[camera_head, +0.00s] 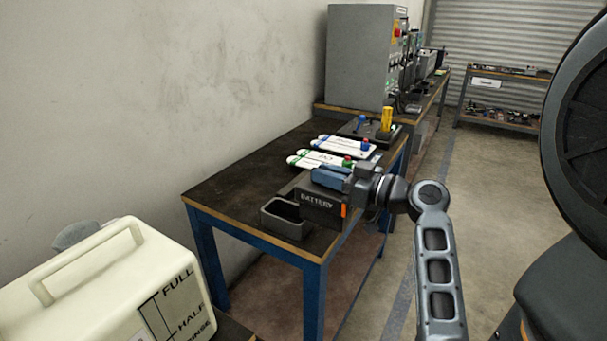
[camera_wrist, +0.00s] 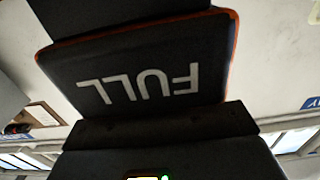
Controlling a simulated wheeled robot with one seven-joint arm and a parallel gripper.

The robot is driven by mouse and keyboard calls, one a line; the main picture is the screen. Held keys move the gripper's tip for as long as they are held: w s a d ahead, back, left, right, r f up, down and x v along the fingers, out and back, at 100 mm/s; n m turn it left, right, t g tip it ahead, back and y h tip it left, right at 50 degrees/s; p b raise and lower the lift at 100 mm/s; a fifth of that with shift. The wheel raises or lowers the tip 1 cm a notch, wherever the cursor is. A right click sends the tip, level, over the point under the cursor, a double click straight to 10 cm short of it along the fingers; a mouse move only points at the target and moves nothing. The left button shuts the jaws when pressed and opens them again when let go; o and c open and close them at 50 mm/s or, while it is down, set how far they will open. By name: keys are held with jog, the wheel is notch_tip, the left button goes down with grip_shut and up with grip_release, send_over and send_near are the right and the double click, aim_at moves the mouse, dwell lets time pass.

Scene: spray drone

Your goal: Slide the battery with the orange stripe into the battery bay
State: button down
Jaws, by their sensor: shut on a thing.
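My gripper (camera_head: 335,180) is shut on the dark battery (camera_head: 318,208), above the near end of the blue-legged table. The battery's side reads BATTERY, and an orange stripe shows at its right end. In the wrist view the battery (camera_wrist: 150,65) fills the upper middle, with orange edging and the word FULL upside down. I cannot make out the battery bay in either view.
A grey open tray (camera_head: 287,219) stands on the table (camera_head: 235,183) beside the battery. White, green-tipped pieces (camera_head: 333,160) lie behind it. A cream tank (camera_head: 110,285) is at lower left. The aisle floor (camera_head: 480,190) at right is clear.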

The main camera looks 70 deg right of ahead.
jog(key=r+v, duration=0.1)
jog(key=v, duration=0.6)
jog(key=shift+b, duration=0.35)
jog(key=shift+r, duration=0.1)
